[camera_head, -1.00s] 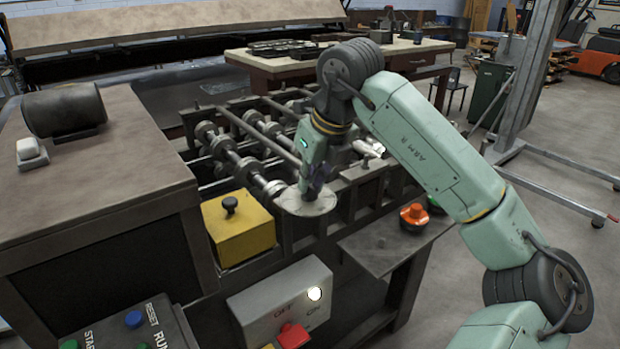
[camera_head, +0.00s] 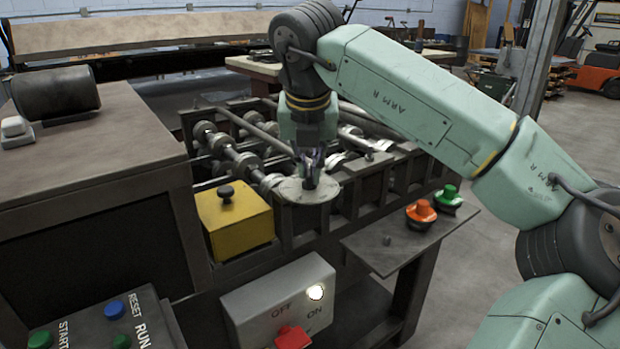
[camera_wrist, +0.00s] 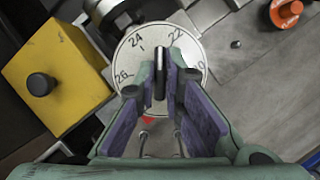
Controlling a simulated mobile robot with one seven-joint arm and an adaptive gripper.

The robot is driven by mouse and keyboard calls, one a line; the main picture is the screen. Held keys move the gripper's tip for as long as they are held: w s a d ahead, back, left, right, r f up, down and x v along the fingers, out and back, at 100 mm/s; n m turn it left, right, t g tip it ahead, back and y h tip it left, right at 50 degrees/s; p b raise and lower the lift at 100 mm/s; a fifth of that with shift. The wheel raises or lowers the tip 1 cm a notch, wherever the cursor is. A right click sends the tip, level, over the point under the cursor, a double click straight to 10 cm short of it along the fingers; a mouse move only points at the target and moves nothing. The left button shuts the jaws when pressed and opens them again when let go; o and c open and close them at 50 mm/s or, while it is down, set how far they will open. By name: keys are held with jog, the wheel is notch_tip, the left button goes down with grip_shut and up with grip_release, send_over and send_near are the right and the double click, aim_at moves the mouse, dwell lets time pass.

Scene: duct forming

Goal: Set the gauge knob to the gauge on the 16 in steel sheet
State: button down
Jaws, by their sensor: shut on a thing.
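The gauge dial (camera_head: 296,194) is a round pale plate on the machine's front edge. In the wrist view the dial (camera_wrist: 205,45) shows the numbers 26, 24 and 22, with another number partly hidden at the right. A red mark sits at its lower edge. The gauge knob (camera_wrist: 160,76) is a dark upright bar at the dial's middle. My gripper (camera_head: 311,181) points down over the dial, shut on the knob; its fingers (camera_wrist: 161,80) flank the knob and hide part of the dial. I cannot make out a gauge marking on any steel sheet.
A yellow box (camera_head: 235,224) with a black knob stands left of the dial. A grey switch box (camera_head: 262,306) with a red lever is below. Orange (camera_head: 421,212) and green (camera_head: 448,198) knobs sit on a side shelf (camera_head: 385,235). Machine rollers (camera_head: 240,160) lie behind.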

jog(key=shift+a+m+h+b, duration=0.15)
jog(key=shift+m+h+b, duration=0.7)
jog(key=shift+m, duration=1.35)
jog(key=c, duration=1.7)
grip_release()
jog(key=v, duration=0.7)
jog(key=shift+r, duration=0.3)
jog(key=shift+w, duration=0.1)
